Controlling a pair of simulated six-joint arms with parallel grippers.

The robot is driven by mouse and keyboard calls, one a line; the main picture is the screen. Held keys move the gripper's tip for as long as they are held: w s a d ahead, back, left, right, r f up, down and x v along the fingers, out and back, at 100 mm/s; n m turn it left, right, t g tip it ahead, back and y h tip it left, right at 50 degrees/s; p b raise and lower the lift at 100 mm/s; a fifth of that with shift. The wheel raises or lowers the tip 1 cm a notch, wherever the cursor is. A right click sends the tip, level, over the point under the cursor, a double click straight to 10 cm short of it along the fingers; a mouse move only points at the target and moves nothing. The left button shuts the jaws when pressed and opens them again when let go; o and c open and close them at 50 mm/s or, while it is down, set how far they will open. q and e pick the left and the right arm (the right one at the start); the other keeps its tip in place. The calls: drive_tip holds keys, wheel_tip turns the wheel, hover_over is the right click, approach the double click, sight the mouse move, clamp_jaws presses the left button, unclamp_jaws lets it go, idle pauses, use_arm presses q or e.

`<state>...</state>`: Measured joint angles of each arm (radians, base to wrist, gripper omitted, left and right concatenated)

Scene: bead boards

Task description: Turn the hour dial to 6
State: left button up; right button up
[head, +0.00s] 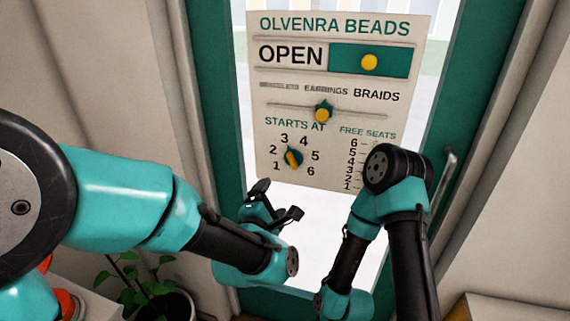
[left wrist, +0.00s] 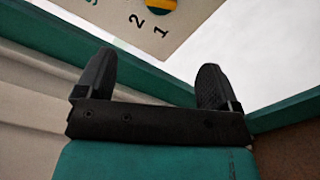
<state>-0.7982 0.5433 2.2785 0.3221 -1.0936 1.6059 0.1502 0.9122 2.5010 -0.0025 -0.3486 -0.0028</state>
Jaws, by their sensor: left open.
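The hour dial (head: 293,158) is a small teal knob with a yellow bar, low on the left of the white sign (head: 341,99). The numbers 1 to 6 ring it. The bar is tilted, and I cannot tell which end is its pointer. My left gripper (head: 277,200) is just below the sign's lower edge, below the dial, open and apart from it. In the left wrist view the open, empty fingers (left wrist: 155,80) stand below the dial (left wrist: 160,5), which is cut by the top edge beside 1 and 2. My right gripper does not show.
My right arm covers part of the FREE SEATS scale (head: 353,160). A door handle (head: 443,183) is at the right. A potted plant (head: 150,290) stands lower left.

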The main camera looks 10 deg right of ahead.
sight(291, 163)
use_arm(q)
drive_tip(key=x, duration=1.7)
drive_tip(key=shift+w, duration=0.25)
drive_tip(key=shift+c, duration=0.2)
drive_tip(key=c, duration=0.9)
